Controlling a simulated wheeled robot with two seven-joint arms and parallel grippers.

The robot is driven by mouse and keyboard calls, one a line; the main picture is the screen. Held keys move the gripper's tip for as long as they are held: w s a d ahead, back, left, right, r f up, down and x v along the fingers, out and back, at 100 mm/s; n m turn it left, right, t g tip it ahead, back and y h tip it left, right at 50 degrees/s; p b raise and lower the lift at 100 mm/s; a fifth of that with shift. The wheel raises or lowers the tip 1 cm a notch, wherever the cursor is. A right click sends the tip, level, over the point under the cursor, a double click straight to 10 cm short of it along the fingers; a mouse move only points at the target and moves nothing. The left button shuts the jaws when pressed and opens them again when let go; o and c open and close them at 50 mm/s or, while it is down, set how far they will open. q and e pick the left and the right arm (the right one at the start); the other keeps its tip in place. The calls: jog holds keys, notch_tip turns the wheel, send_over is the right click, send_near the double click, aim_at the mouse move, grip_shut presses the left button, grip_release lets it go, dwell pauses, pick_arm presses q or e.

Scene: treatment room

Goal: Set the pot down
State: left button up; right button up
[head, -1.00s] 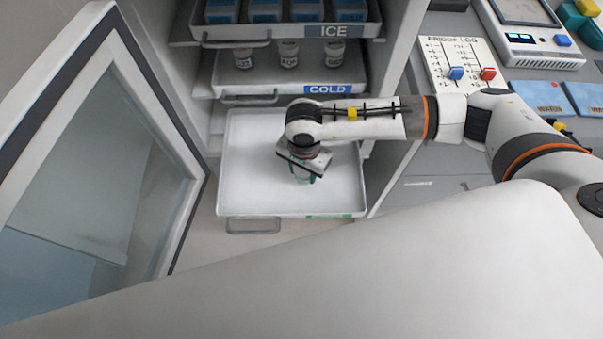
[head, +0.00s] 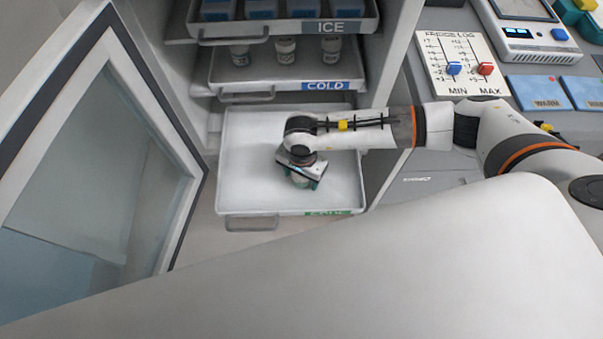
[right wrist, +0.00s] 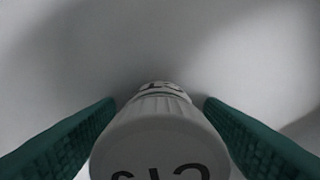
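The white pot (head: 301,182) stands upright, as far as I can tell, near the middle of the pulled-out lowest white tray (head: 240,188), which has a green label on its front. My right gripper (head: 301,178) is above it with teal fingers on either side of the pot. In the right wrist view the pot's ribbed lid (right wrist: 160,140) is between the two fingers, with narrow gaps beside the fingertips, so the gripper looks open around it. The pot's contact with the tray is partly hidden. My left gripper is not in view.
Above is the COLD tray (head: 233,72) with several small pots, then the ICE tray (head: 207,31) with blue boxes. The open cabinet door (head: 105,160) stands at left. A slider panel (head: 460,62) and blue WARM pads (head: 545,92) are on the right. The tray around the pot is bare.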

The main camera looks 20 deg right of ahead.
jog(key=shift+r, duration=0.2)
notch_tip(320, 180, up, 12)
jog(key=shift+f, duration=0.1)
dwell(0.3)
